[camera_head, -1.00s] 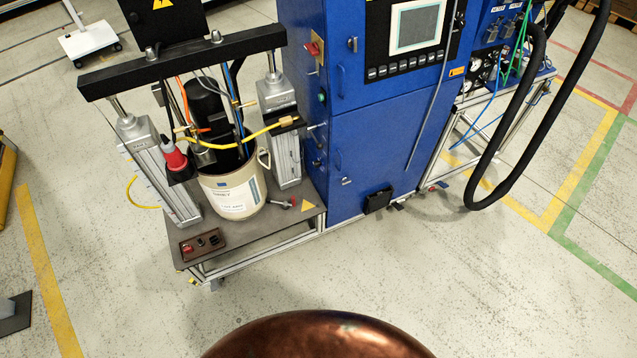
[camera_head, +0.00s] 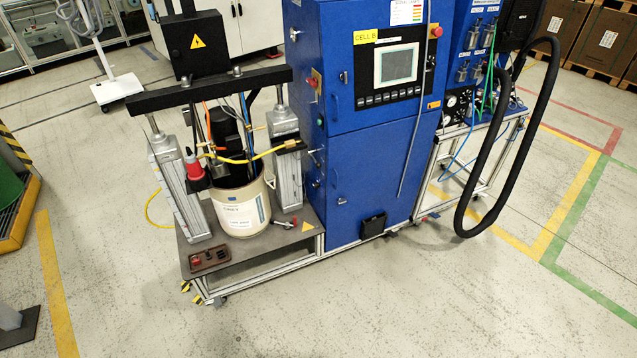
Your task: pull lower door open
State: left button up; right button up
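The blue cabinet (camera_head: 352,110) stands at the centre of the head view. Its lower door (camera_head: 375,180) is the blue front panel below the screen section and looks shut. A small handle or latch shows near the door's left edge (camera_head: 336,183). A black box-like part (camera_head: 373,226) sits low on the cabinet front. Neither of my grippers is in view, so their state is hidden.
Left of the cabinet, the drum pump frame holds a white drum (camera_head: 241,207) on a low grey platform (camera_head: 255,252). A thick black hose (camera_head: 546,130) hangs in a loop at the right. The floor (camera_head: 380,300) in front is clear.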

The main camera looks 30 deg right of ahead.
aim_at(365, 166)
jog(key=u, duration=0.35)
jog(key=i, duration=1.5)
jog(key=z, duration=0.55)
